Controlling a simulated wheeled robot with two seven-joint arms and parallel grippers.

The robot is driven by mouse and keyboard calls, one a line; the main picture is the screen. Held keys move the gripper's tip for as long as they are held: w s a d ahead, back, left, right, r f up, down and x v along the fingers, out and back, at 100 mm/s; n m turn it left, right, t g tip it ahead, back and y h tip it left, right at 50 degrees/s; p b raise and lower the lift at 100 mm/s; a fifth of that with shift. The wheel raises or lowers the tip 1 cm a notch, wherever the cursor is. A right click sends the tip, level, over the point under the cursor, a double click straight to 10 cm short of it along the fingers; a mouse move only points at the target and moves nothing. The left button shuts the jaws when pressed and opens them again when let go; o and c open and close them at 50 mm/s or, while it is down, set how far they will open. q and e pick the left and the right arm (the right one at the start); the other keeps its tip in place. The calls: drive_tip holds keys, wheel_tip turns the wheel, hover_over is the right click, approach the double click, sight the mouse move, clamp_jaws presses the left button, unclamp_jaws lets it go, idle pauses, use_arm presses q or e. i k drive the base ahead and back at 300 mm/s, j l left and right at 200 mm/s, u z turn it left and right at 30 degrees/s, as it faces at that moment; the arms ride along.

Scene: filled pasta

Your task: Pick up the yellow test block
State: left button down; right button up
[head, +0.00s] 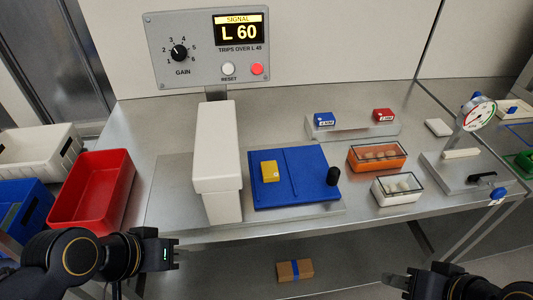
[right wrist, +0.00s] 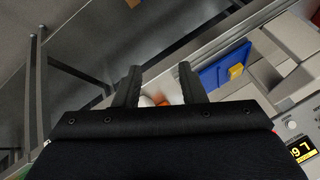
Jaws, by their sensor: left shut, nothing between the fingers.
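The yellow test block (head: 270,171) lies on the left part of a blue board (head: 305,190) on the metal table. It also shows in the right wrist view (right wrist: 236,71), small and far from my fingers. My left gripper (head: 172,257) is shut and empty, in front of the table's front edge, left of and well short of the block. My right gripper (head: 398,284) is at the lower right, also short of the table. In the right wrist view its two fingers (right wrist: 160,80) stand apart with nothing held between them.
A tall white housing (head: 217,160) stands just left of the board, and a black knob (head: 333,176) at its right. A red bin (head: 92,188) is at the left. An orange box (head: 377,158) and a clear-lidded white box (head: 397,188) stand to the right. The display (head: 238,30) reads L 60.

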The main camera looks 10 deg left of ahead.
sight(271, 172)
drive_tip(key=j+u, duration=0.25)
drive_tip(key=j, duration=0.15)
drive_tip(key=i+j+u, duration=0.1)
drive_tip(key=j+u, duration=0.15)
drive_tip(key=j, duration=0.15)
drive_tip(key=i+j+u, duration=0.1)
drive_tip(key=j+u, duration=0.15)
drive_tip(key=j, duration=0.15)
